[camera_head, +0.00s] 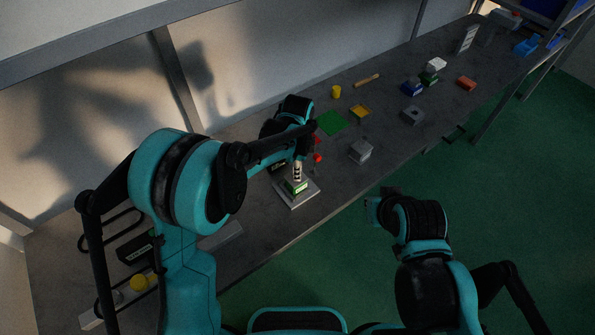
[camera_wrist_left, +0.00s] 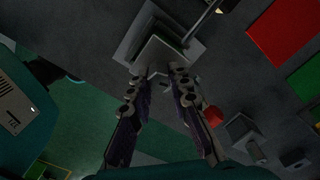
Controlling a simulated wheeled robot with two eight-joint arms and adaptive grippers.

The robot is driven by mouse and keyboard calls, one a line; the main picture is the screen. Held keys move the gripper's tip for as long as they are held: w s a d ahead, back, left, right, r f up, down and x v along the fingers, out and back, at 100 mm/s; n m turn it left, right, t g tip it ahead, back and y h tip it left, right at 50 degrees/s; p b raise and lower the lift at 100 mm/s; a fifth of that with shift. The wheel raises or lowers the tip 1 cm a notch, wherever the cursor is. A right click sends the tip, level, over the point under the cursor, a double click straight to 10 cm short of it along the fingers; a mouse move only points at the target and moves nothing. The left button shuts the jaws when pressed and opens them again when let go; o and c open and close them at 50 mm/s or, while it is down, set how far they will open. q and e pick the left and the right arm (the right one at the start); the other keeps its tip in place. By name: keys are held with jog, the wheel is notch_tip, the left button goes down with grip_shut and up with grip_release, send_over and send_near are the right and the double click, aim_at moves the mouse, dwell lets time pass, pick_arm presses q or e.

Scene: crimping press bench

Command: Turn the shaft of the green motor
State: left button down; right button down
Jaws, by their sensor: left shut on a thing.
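The green motor (camera_head: 297,187) stands on a light grey square base (camera_head: 300,200) on the bench, near its front edge. My left gripper (camera_head: 298,172) points down over the motor from above. In the left wrist view its two fingers (camera_wrist_left: 161,76) reach to a pale square part (camera_wrist_left: 160,55) on top of the motor. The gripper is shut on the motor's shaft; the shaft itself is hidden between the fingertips. My right gripper (camera_head: 375,207) is off the front of the bench, over the green floor, too small to show its jaws.
A grey block (camera_head: 361,151) and small red parts (camera_head: 318,157) lie right of the motor. More small parts lie towards the far right end of the bench.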

pick_arm(q)
jog(key=n+b, duration=0.1)
jog(key=n, duration=0.5)
jog(key=shift+w, duration=0.15)
jog(key=n+b, duration=0.1)
jog(key=n, duration=0.5)
jog(key=shift+w+a+n, duration=0.1)
jog(key=shift+a+n, duration=0.05)
jog(key=shift+n, duration=0.25)
jog(key=n, duration=0.6)
jog(key=shift+a+b, duration=0.15)
jog(key=shift+b, duration=0.2)
jog(key=n, duration=0.7)
jog(key=shift+a, duration=0.1)
jog(key=c, duration=1.4)
grip_release()
jog(key=shift+r, duration=0.1)
